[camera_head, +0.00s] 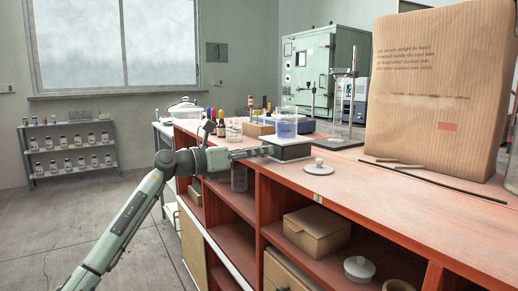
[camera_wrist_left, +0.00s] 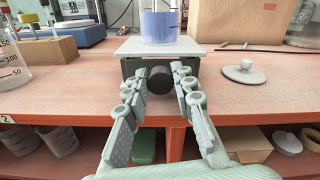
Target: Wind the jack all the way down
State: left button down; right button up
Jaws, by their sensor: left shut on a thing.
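The jack (camera_head: 289,152) stands at the front edge of the red bench top, with a pale top plate and a dark body. It also shows straight ahead in the left wrist view (camera_wrist_left: 134,66). A beaker (camera_head: 286,128) with blue-violet liquid stands upright on its plate. The jack's dark round knob (camera_wrist_left: 158,86) faces me. My left gripper (camera_head: 247,153) reaches in from the left, and its fingers (camera_wrist_left: 158,78) are shut on the knob, one on each side. The plate sits close above the body; the mechanism inside is hidden. My right gripper is not in view.
A pale knobbed lid (camera_head: 319,168) lies right of the jack. A thin dark rod (camera_head: 430,179) and a large brown paper bag (camera_head: 440,85) are farther right. Wooden block and bottles (camera_head: 220,124) stand behind left. Open shelves below hold a cardboard box (camera_head: 316,231).

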pick_arm(q)
jog(key=c, duration=1.3)
grip_release()
jog(key=shift+o, duration=0.2)
jog(key=shift+a, duration=0.15)
jog(key=v, duration=1.2)
